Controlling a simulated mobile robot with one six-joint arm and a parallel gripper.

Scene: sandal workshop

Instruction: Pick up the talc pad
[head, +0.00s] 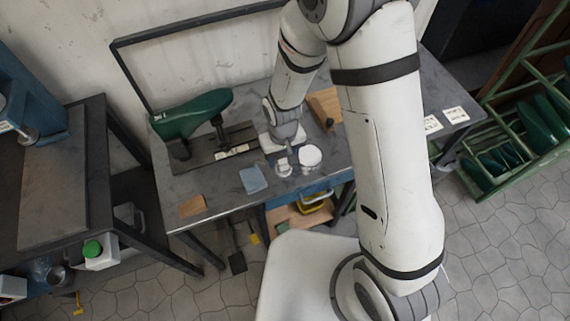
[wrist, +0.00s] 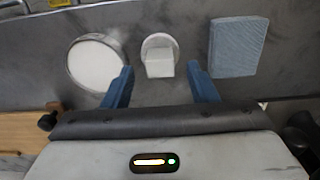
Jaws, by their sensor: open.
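A small white piece with a blocky top on a round base, seemingly the talc pad (wrist: 159,62), sits on the grey workbench and also shows in the head view (head: 284,169). My gripper (wrist: 160,72) is open, its two blue fingers pointing at the piece, one toward each side. Nothing is between the fingers' inner faces that I can see held. In the head view my gripper (head: 281,151) is low over the bench, just behind the piece, its fingers hard to make out. Whether the fingertips have reached the piece's height is unclear.
A round dish with a white fill (wrist: 96,64) and a blue-grey pad (wrist: 238,47) flank the piece closely. A green shoe form on a stand (head: 191,115), a wooden block (head: 325,107) and a tan piece (head: 192,206) are also on the bench (head: 225,200).

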